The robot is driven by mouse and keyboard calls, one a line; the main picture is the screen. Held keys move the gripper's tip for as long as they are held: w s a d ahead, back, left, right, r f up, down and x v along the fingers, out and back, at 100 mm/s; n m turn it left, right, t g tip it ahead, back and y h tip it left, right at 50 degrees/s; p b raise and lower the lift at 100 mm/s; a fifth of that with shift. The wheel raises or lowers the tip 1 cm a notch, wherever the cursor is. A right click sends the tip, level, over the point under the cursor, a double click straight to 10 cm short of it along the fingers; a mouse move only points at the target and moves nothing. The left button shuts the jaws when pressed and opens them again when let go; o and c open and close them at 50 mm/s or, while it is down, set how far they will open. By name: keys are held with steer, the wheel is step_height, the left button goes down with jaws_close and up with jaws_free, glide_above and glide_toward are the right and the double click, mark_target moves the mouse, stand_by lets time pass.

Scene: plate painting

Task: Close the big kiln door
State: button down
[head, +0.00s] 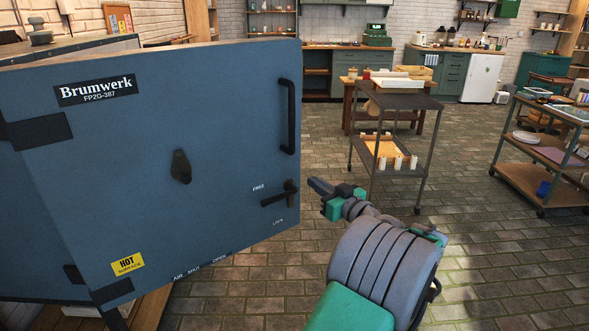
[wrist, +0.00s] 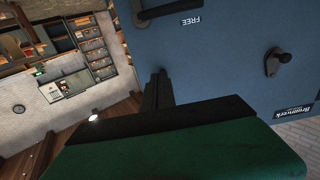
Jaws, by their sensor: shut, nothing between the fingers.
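The big kiln door (head: 150,190) is a blue-grey slab with a "Brumwerk" label, filling the left of the head view. It appears to stand open, swung out from the kiln body (head: 60,48) behind it at the left. A black bar handle (head: 287,116) is near its right edge, with a latch lever (head: 280,194) below, between "FREE" and "LOCK". My gripper (head: 314,184) is shut and empty, just right of the door's free edge; contact cannot be told. In the wrist view the door (wrist: 235,60) appears upside down beside my fingertips (wrist: 159,76).
A dark trolley (head: 400,101) with jars on its lower shelf stands beyond my gripper. Another shelved cart (head: 545,182) is at the right. A wooden table (head: 352,92) and green cabinets (head: 453,74) stand at the back. The brick floor between is clear.

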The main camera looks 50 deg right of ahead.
mark_target(282, 161)
steer(key=p+x, duration=0.1)
steer(key=x, duration=1.2)
steer(key=shift+w, duration=0.4)
